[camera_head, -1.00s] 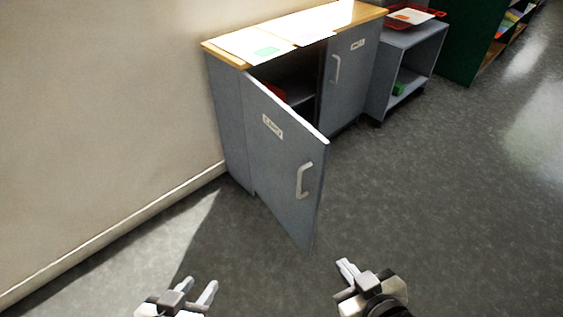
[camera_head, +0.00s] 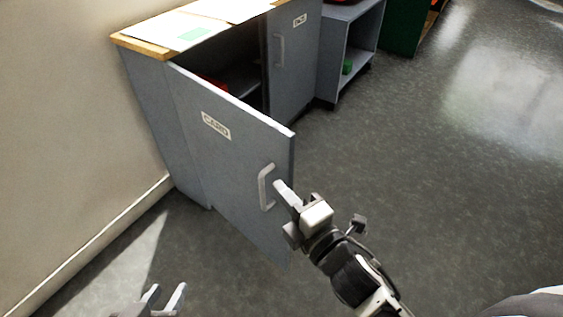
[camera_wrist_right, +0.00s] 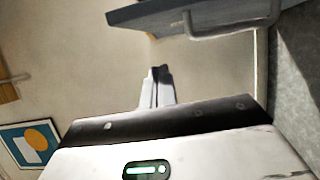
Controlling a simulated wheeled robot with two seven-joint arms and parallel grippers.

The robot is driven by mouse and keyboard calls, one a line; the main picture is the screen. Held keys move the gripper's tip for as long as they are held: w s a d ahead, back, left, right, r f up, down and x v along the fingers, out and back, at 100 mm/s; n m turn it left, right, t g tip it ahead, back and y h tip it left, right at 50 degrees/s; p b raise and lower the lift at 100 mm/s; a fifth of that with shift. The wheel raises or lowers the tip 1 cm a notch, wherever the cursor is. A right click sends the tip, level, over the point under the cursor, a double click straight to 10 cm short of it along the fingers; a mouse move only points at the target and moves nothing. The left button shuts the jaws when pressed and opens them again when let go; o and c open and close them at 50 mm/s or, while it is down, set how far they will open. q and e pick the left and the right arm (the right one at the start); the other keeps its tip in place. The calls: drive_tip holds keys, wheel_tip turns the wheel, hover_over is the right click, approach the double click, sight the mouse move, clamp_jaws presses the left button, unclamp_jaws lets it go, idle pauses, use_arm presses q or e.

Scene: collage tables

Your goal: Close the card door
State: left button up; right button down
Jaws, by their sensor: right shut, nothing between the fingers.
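The card door (camera_head: 205,150) is a grey cabinet door with a CARD label and a pale handle (camera_head: 266,187). It stands open, swung out from the left side of the cabinet. My right gripper (camera_head: 283,193) is shut and empty, just right of the handle in the head view; whether it touches is unclear. In the right wrist view its fingers (camera_wrist_right: 157,75) are together, with the door (camera_wrist_right: 185,14) and its handle (camera_wrist_right: 235,30) above them, apart from the fingertips. My left gripper (camera_head: 166,294) is open and empty, low at the bottom edge, away from the door.
The cabinet has a wooden top (camera_head: 140,45) with papers and a second, closed door (camera_head: 294,65). A low grey shelf unit (camera_head: 352,45) stands beside it. A wall (camera_head: 60,120) runs along the left. The floor (camera_head: 430,150) to the right is clear.

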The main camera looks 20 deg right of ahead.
sight(284, 164)
drive_tip(key=shift+w+d, duration=0.35)
drive_tip(key=shift+w, duration=0.85)
drive_tip(key=shift+w+d, duration=0.4)
drive_tip(key=shift+w, duration=0.85)
drive_tip(key=shift+w+d, duration=0.35)
drive_tip(key=shift+w, duration=0.85)
drive_tip(key=shift+d, duration=0.1)
